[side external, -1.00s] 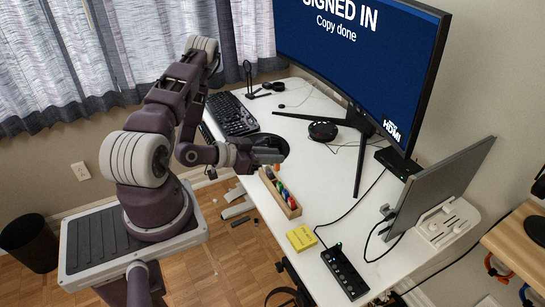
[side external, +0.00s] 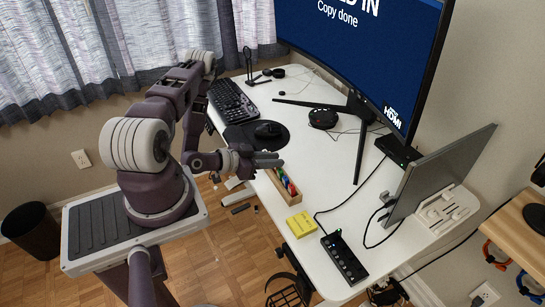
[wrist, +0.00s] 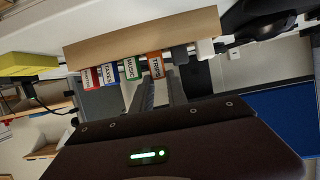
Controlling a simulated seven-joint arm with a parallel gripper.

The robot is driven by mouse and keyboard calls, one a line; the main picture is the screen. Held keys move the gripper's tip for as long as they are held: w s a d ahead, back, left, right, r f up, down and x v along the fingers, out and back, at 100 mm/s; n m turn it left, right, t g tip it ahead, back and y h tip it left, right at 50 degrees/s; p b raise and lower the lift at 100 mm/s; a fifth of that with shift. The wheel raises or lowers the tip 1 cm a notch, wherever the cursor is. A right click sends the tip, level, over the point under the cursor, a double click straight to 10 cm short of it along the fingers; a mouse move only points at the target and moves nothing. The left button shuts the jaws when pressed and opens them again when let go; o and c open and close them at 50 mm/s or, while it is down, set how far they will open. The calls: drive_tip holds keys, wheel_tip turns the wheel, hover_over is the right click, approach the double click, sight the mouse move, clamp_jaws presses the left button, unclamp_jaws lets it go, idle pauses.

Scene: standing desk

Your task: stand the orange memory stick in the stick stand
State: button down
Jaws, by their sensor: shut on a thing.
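My gripper (side external: 272,160) is shut on the orange memory stick (wrist: 156,66) by its end. The stick's label faces the wrist camera. The wooden stick stand (wrist: 140,38) shows across the top of the wrist view, and in the side view its front part (side external: 292,201) shows beside the gripper. The orange stick is in line with the stand's row, right of the green stick (wrist: 131,69), and its far end meets the stand's edge in the wrist view. How deep it sits, I cannot tell. In the side view my gripper hides the orange stick and the stand's back part.
Blue (wrist: 108,73) and red (wrist: 90,77) sticks also stand in the row. White desk right of the stand is clear.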

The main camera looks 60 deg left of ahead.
drive_tip(key=c, duration=1.2)
unclamp_jaws()
drive_tip(key=shift+c, duration=0.2)
drive_tip(key=v, duration=0.7)
